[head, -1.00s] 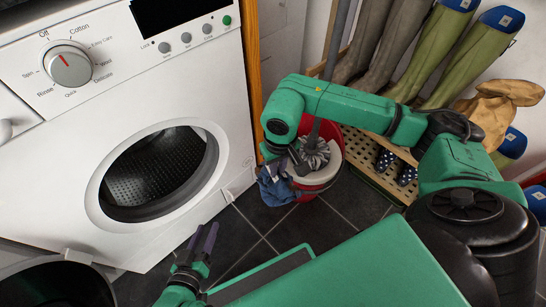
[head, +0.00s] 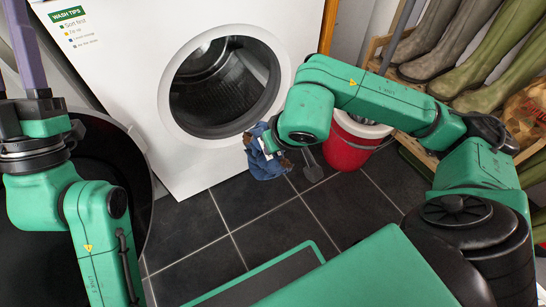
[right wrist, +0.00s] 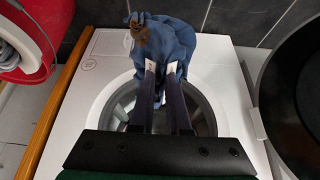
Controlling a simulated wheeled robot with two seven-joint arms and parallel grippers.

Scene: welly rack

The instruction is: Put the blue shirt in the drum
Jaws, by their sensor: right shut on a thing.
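The blue shirt (head: 262,165), crumpled with a brown patch, hangs just below the lower right rim of the washing machine's round opening, outside it. The drum (head: 222,85) is dark, perforated metal and looks empty where visible. My right gripper (head: 264,145) is shut on the shirt; my forearm partly hides it in the head view. In the right wrist view the shirt (right wrist: 172,45) is at the fingertips (right wrist: 160,68), with the drum opening (right wrist: 205,110) behind the fingers. My left gripper (head: 12,55) is at the far left, fingers apart and empty, its tips cut off by the frame.
The washer's dark round door (head: 147,215) stands open at the left, below my left gripper. A red bucket (head: 345,150) stands on the floor right of the shirt. Boots (head: 445,50) stand on a wooden rack at the right. The dark tiled floor (head: 255,215) ahead is clear.

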